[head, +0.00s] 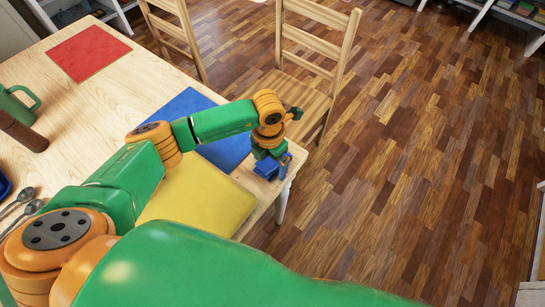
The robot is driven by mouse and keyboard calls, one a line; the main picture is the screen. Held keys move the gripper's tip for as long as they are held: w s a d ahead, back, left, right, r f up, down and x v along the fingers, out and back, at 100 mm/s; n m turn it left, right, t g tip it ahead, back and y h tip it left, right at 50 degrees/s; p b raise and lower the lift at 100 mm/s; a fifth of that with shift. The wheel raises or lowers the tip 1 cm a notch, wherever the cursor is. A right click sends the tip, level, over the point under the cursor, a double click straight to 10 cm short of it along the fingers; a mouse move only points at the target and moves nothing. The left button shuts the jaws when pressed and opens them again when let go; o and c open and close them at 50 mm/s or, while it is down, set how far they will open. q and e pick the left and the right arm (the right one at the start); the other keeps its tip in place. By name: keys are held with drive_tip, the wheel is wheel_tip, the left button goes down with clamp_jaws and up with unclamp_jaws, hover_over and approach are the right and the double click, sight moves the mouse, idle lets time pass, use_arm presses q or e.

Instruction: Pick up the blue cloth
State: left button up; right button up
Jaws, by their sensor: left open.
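A flat blue square (190,103) lies on the wooden table, partly hidden behind my left arm; it could be a cloth or a mat. A small bright blue piece (265,169) sits at the table's right corner, directly at my left gripper (278,167). It looks like folded cloth, but it is too small to be sure. My left gripper points down at this corner, with its jaws open. I cannot tell whether the fingers touch the blue piece. My right gripper is out of view.
A yellow square (205,198) and a red square (88,53) lie on the table (130,92). A green mug (17,104), a brown cylinder (22,131) and spoons (20,208) are at the left. Wooden chairs (310,70) stand behind. The floor (430,150) at right is clear.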

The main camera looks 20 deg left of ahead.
use_arm(q)
drive_tip(key=shift+f, duration=0.15)
drive_tip(key=c, duration=1.3)
drive_tip(key=shift+w+r, duration=0.1)
drive_tip(key=shift+r, duration=0.35)
drive_tip(key=s+d+r, duration=0.3)
drive_tip(key=r, duration=0.1)
drive_tip(key=s+d+r+b, duration=0.1)
drive_tip(key=s+d+r, duration=0.2)
drive_tip(key=r, duration=0.1)
drive_tip(key=s+d+r+b, duration=0.1)
drive_tip(key=s+d+r, duration=0.3)
drive_tip(key=shift+r, duration=0.1)
